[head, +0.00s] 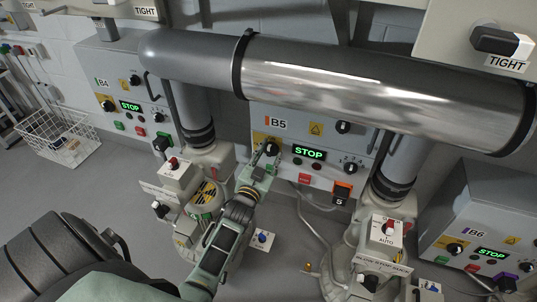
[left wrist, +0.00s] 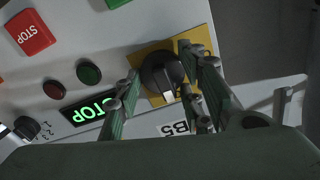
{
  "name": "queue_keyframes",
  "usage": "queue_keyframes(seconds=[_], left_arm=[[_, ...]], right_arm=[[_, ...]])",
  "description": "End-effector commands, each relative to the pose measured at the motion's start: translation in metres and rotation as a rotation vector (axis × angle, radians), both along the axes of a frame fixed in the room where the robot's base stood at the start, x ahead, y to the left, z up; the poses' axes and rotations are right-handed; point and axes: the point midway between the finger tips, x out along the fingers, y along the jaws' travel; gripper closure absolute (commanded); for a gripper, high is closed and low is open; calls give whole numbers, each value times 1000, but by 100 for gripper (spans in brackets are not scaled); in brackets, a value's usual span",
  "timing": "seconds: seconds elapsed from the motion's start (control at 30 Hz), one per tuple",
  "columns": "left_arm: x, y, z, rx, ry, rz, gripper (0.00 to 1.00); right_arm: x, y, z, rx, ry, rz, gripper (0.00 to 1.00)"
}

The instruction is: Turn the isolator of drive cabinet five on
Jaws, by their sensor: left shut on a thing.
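Drive cabinet five (head: 340,143), labelled B5, stands behind a large steel pipe. Its isolator is a round black knob (left wrist: 162,73) with a white pointer mark, on a yellow plate (left wrist: 149,52) in the left wrist view. My left gripper (head: 264,160) reaches up to the plate at the cabinet's left side. In the left wrist view its fingers (left wrist: 160,88) stand on either side of the knob, shut on it. In the head view the gripper partly hides the knob. The cabinet's display (head: 310,153) shows STOP in green. My right gripper is not in view.
Cabinet B4 (head: 118,78) is at the left and B6 (head: 490,215) at the right. The steel pipe (head: 350,85) crosses above the B5 panel. Blower units with switch boxes (head: 388,230) stand in front. A white wire basket (head: 62,140) is on the floor at far left.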

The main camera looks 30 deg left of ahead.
Motion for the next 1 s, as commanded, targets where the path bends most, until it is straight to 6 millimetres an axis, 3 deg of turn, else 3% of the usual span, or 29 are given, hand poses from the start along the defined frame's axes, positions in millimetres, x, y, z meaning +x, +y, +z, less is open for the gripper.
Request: queue_keyframes(seconds=[0.43,0.47,0.63,1.0], left_arm=[[2,-4,3,9,-4,-7,90],[2,-4,3,9,-4,-7,62],[2,-3,2,9,-4,-6,48],[-3,-2,0,7,1,-2,48]], right_arm=[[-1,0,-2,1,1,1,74],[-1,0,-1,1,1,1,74],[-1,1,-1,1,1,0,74],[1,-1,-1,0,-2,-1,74]])
